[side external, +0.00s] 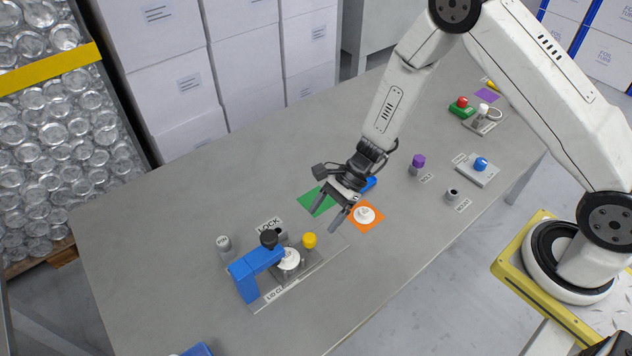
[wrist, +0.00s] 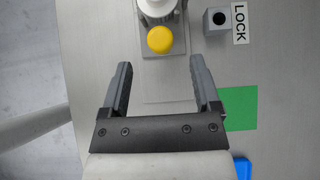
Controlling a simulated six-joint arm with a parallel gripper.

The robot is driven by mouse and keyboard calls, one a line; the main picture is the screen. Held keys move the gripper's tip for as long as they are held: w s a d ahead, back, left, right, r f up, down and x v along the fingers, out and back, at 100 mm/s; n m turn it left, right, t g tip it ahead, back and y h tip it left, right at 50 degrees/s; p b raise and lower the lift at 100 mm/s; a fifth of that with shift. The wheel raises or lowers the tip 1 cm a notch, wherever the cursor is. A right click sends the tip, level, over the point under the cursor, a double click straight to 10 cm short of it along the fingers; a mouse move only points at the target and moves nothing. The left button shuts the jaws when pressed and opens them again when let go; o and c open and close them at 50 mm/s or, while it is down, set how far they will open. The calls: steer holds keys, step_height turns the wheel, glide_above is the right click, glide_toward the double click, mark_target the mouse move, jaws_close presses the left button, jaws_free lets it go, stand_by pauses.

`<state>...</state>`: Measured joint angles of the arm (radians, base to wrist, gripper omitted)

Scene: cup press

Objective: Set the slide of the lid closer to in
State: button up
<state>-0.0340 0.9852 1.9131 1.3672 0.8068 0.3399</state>
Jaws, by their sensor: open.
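A white round piece (side external: 289,260) sits under the blue arm on the grey base. A yellow knob (side external: 309,240) stands at the base's right end; it also shows in the wrist view (wrist: 160,39), beside the white piece (wrist: 157,8). My gripper (side external: 327,213) is open and empty, above and to the right of the yellow knob. In the wrist view its fingertips (wrist: 160,66) lie apart, short of the knob.
A grey LOCK block (wrist: 217,20) stands beside the closer. A green mat (side external: 313,202) and an orange mat (side external: 378,221) with a white piece lie near my gripper. A purple-topped item (side external: 418,161) and a blue button (side external: 481,163) stand farther right. The table's left part is largely clear.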

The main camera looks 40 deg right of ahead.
mark_target(309, 237)
steer(key=shift+x, duration=3.25)
jaws_close()
